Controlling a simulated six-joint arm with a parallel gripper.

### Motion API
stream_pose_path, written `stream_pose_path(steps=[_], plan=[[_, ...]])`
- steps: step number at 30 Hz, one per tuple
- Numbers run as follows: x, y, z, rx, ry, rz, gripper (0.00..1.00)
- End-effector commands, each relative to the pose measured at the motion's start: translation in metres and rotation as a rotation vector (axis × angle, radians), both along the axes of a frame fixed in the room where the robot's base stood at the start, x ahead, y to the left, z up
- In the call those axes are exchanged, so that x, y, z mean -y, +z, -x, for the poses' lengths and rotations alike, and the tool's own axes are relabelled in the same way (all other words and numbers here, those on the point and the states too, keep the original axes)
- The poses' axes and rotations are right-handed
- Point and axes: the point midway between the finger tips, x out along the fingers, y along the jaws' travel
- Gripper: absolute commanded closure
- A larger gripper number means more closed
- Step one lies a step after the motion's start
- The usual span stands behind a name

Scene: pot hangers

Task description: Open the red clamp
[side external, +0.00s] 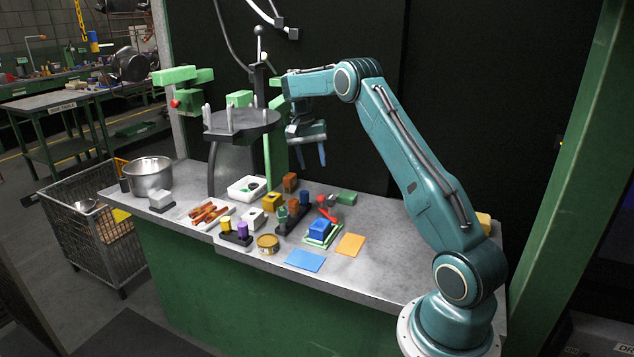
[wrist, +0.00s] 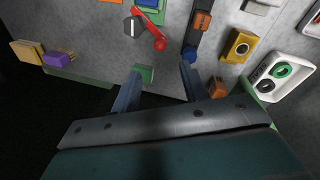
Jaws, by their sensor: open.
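The red clamp (side external: 328,212) is on the table, right of the middle of the object group. In the wrist view its red lever (wrist: 151,31) runs slantwise, with a round red end at the lower right and a dark grey piece (wrist: 132,27) at its left. I cannot tell whether the clamp is open or shut. My gripper (side external: 311,155) is raised above the table behind the clamp, fingers pointing down, open and empty. In the wrist view the fingertips (wrist: 160,70) are spread apart below the lever, not touching it.
A green block (side external: 346,198) lies just right of the clamp, and a blue block (side external: 320,230) in front. A dark rack with several pegs (side external: 293,214) is at its left. A round grey stand (side external: 241,122) rises at the back left. The table's right part is mostly clear.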

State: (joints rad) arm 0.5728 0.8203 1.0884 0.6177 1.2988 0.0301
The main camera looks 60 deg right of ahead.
Motion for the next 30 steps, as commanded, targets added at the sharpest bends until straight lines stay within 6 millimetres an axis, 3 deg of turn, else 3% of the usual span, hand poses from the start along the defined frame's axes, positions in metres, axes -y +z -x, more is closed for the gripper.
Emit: stream_pose_path(steps=[10,17,30], plan=[[0.001,-0.004,0.001,0.000,0.001,0.002,0.56],[0.002,-0.020,0.004,-0.002,0.002,0.001,0.56],[0.006,-0.082,0.015,-0.001,0.000,-0.001,0.56]])
